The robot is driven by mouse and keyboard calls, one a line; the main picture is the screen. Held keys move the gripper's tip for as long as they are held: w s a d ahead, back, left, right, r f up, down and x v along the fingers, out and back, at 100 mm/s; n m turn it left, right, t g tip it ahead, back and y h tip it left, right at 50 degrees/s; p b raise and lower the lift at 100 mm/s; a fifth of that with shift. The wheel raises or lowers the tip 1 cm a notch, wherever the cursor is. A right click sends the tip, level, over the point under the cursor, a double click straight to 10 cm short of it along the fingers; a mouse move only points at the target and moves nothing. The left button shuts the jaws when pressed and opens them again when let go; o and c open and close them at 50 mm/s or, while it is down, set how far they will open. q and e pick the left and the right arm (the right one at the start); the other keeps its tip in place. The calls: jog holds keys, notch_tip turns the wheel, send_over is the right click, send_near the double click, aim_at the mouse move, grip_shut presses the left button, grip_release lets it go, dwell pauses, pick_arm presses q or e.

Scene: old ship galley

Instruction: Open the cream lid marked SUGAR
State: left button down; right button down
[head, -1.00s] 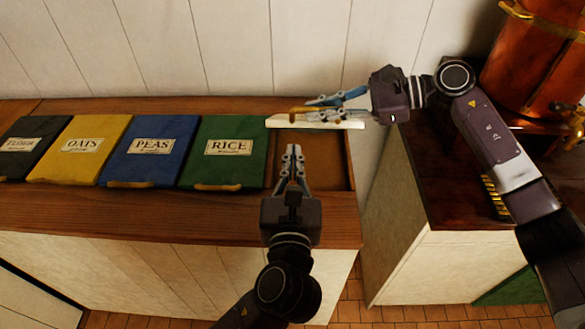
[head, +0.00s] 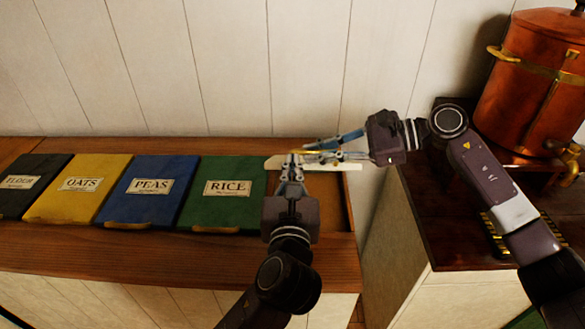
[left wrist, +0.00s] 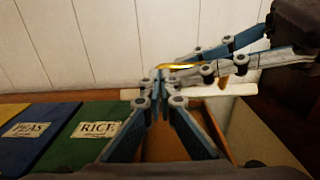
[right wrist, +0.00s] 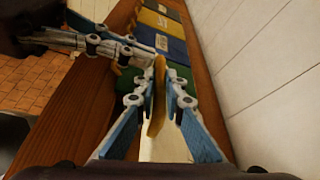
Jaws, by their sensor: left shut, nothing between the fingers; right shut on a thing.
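The cream lid (head: 349,167) is raised at the right end of the row of lids, seen nearly edge-on as a thin strip; its label is hidden. The open compartment below it shows a brown wooden inside (head: 325,205). My right gripper (head: 309,152) is shut on the lid's brass handle (left wrist: 188,67). The handle also shows between its fingers in the right wrist view (right wrist: 156,95), with the cream surface below. My left gripper (head: 291,157) is shut and empty over the compartment, its tips close to the lid's left part and handle. I cannot tell whether they touch.
Shut lids marked RICE (head: 222,194), PEAS (head: 149,190), OATS (head: 78,188) and a dark one (head: 25,184) lie to the left. A plank wall (head: 200,70) stands behind. A copper boiler (head: 525,85) stands on the dark counter at right.

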pick_arm(q)
jog(key=shift+w+a+r, duration=0.1)
jog(key=shift+w+r, duration=0.35)
jog(key=shift+r, duration=0.25)
pick_arm(e)
jog(key=shift+s+a+f, duration=0.1)
jog(key=shift+s, duration=0.05)
jog(key=c, duration=2.5)
grip_release()
jog(key=o, duration=0.5)
jog(key=shift+s, duration=0.1)
